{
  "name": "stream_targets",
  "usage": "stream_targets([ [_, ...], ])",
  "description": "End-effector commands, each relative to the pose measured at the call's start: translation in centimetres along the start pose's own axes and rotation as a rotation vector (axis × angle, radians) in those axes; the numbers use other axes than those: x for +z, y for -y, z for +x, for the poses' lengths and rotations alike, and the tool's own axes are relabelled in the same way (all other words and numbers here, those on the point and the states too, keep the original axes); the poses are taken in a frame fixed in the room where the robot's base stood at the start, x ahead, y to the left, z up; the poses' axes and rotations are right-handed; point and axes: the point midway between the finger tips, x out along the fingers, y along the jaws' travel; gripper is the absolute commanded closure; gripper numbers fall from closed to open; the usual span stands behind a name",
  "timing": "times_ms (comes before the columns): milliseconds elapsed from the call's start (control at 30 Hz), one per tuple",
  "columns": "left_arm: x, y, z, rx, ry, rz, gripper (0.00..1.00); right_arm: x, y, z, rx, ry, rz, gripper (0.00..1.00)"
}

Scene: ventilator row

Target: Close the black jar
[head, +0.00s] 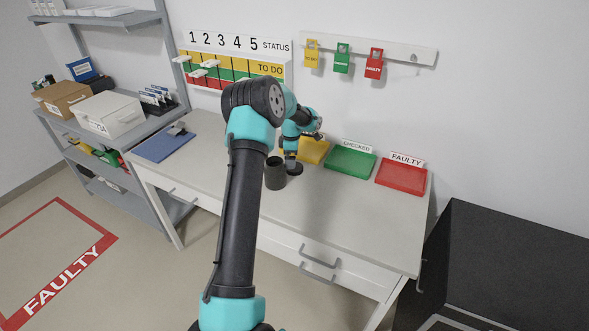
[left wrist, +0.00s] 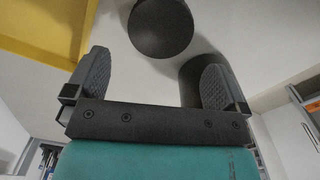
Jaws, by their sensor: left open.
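The black jar (head: 275,173) stands upright on the table as a dark cylinder. A flat, round dark piece (head: 294,168), which looks like its lid, lies just to its right. In the left wrist view this round piece (left wrist: 160,28) is seen beyond the fingertips, and the jar (left wrist: 190,72) is partly hidden behind the right-hand finger. My left gripper (head: 291,158) points down above the round piece; in the left wrist view its fingers (left wrist: 153,70) are spread with nothing between them. My right gripper is not in view.
A yellow tray (head: 314,152), a green tray (head: 350,162) and a red tray (head: 402,177) line the table's back right. A blue mat (head: 162,146) lies at the left. A status board (head: 235,65) hangs above. The front right of the table (head: 350,215) is clear.

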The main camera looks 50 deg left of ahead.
Motion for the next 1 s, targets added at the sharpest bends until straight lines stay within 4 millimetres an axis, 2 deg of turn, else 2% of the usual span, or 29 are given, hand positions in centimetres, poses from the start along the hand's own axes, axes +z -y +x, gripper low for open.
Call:
stream_targets([
  [167,0.1,0.0,0.6,-0.001,0.0,0.0,0.0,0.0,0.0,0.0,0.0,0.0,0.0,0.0],
  [533,0.2,-0.1,4.9,0.0,0.0,0.001,0.0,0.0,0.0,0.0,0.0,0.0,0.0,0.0],
  [1000,0.2,-0.1,5.2,0.001,0.001,0.001,0.0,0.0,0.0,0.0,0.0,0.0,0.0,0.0],
])
